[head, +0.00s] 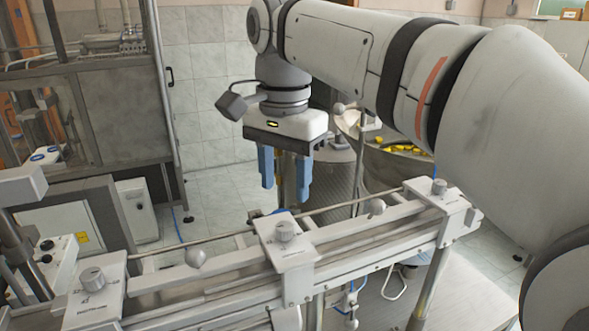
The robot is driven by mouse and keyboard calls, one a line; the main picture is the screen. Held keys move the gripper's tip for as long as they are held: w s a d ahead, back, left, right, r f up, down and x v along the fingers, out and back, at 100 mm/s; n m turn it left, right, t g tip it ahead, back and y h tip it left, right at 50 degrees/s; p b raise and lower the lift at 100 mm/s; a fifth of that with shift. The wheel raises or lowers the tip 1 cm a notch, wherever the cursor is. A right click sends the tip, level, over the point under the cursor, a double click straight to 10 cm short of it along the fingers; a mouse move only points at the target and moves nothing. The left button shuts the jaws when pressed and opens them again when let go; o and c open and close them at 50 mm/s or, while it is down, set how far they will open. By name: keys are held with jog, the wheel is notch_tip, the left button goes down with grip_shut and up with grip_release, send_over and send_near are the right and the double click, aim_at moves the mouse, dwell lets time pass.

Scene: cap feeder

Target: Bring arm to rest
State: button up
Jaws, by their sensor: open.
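My gripper (285,185) hangs from my arm near the middle of the head view, with its blue fingers pointing down. The fingers are apart and nothing shows between them. It appears above the rail conveyor (345,243), near the conveyor's middle clamp block (287,243); the exact gap cannot be told from this view. My arm reaches in from the right and hides part of the background.
The conveyor runs across the front, with knobbed clamp blocks at left (95,295) and right (440,200). A round metal bowl (385,165) with yellow caps (405,149) stands behind it. Tiled floor (215,195) is open between.

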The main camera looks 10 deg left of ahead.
jog(key=s+d+f+n+t+b, duration=0.1)
jog(key=s+d+f, duration=0.3)
jog(key=d+f, duration=0.7)
jog(key=s+d+f+n+t+b, duration=0.2)
jog(key=s+d+f+n+b, duration=0.1)
jog(key=d+f, duration=0.9)
notch_tip(320, 180, down, 3)
jog(key=shift+s+d+r+n, duration=0.1)
jog(key=shift+s+d+n, duration=0.05)
jog(key=shift+s+n, duration=0.45)
jog(key=shift+s, duration=0.1)
jog(key=shift+c, duration=0.3)
jog(key=shift+c, duration=1)
